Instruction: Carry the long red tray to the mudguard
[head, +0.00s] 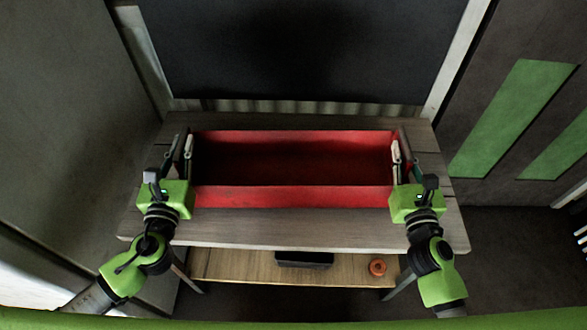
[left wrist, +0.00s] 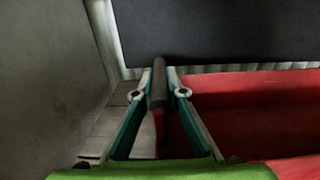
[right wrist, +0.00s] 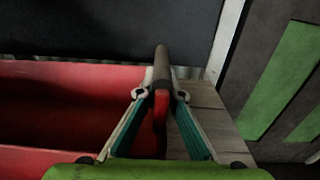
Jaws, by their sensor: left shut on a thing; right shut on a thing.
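The long red tray (head: 290,196) is on or just above the wooden table, lengthwise across it; I cannot tell whether it touches the top. It looks empty, with a dark inside. My left gripper (head: 183,148) is shut on the dark handle at the tray's left end; this handle shows between the fingers in the left wrist view (left wrist: 158,85). My right gripper (head: 401,152) is shut on the handle at the tray's right end, seen in the right wrist view (right wrist: 162,70). No mudguard can be made out in these views.
The wooden table (head: 300,232) has bare strips in front of the tray and at both ends. A lower shelf (head: 230,266) holds a black box (head: 304,259) and an orange ring-like thing (head: 377,267). A dark panel (head: 300,50) stands behind; a wall with green stripes (head: 515,115) is at right.

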